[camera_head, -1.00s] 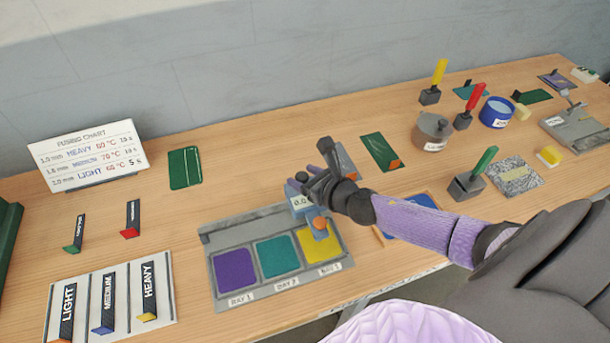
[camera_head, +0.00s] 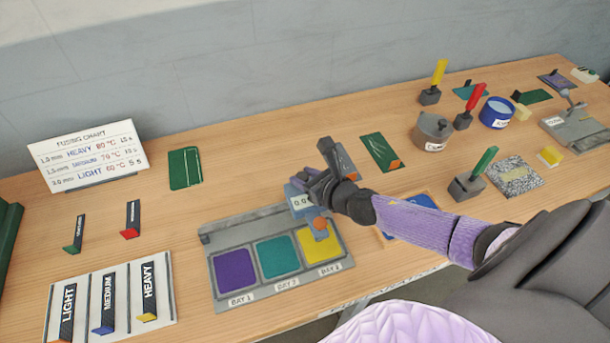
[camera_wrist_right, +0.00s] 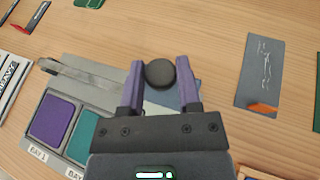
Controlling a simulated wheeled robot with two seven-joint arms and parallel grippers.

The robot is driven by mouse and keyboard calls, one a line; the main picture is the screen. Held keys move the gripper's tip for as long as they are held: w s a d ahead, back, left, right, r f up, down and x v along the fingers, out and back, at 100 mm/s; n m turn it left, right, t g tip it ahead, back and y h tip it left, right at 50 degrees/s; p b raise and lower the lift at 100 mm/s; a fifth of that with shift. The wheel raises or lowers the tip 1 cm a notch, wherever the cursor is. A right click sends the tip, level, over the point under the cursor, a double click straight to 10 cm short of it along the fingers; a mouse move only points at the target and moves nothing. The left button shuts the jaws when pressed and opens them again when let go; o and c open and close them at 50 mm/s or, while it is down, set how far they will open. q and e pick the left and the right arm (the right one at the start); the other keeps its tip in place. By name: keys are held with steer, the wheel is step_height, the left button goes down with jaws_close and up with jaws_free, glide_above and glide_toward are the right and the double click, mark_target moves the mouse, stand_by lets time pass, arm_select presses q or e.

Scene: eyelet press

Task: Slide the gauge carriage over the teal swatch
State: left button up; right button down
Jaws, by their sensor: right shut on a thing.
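The gauge carriage (camera_head: 300,204) is a blue-grey block with a white number display and an orange ball at its front. It sits on the grey swatch tray (camera_head: 222,303), at the yellow swatch (camera_head: 330,250) on the right. The teal swatch (camera_head: 277,257) lies uncovered in the middle bay, left of the carriage; part of it shows in the wrist view (camera_wrist_right: 85,140). My right gripper (camera_head: 312,181) is above the carriage. In the wrist view its fingers (camera_wrist_right: 161,76) are shut on the carriage's round dark knob (camera_wrist_right: 160,72). My left gripper is out of view.
A purple swatch (camera_head: 235,269) fills the left bay. A white board with labelled strips (camera_head: 138,276) lies farther left, and a fusing chart (camera_head: 88,157) stands behind. A green card (camera_head: 380,152) and a grey pot (camera_head: 431,131) lie right of my gripper.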

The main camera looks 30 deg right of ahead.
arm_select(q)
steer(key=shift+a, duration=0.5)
arm_select(e)
steer(key=a, duration=0.2)
steer(key=w+a+p, duration=0.1)
steer(key=a, duration=0.2)
steer(key=w+a+p, duration=0.1)
steer(key=a, duration=0.2)
steer(key=shift+a, duration=0.15)
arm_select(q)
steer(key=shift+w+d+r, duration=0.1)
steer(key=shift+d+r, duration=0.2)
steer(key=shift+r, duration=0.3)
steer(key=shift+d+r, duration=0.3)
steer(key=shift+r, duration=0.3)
arm_select(e)
steer(key=shift+a, duration=0.5)
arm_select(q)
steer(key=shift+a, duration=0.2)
arm_select(e)
steer(key=shift+c, duration=1.6)
jaws_free()
steer(key=shift+w, duration=0.1)
